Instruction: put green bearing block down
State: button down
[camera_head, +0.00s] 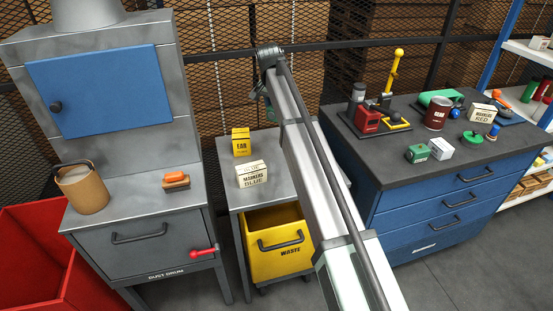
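My arm rises from the bottom of the view to a dark joint above the back of the small grey table. Small dark, partly greenish parts hang at its far end (263,95); I cannot make out my gripper's fingers or whether they hold anything. No block can be clearly identified as the green bearing block. A small green box (417,154) sits at the front of the blue cabinet's dark top (390,163), beside a white box (441,149). A green roll-like object (438,97) lies further back there.
The small table (243,203) bears a yellow box (241,142) and a "MARKERS BLUE" box (252,175), above a yellow waste bin (283,265). A red can (436,113) and red-and-yellow tool (368,121) stand on the cabinet. At left are a bucket (82,192) and brush (175,181).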

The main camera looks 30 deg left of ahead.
notch_tip(320, 180, down, 18)
jog(key=shift+f, duration=0.1)
dwell(0.8)
jog(key=shift+f, duration=0.2)
jog(key=shift+c, duration=2)
grip_release()
jog(key=v, duration=1.2)
jog(key=shift+r, duration=0.2)
jog(key=shift+o, duration=0.5)
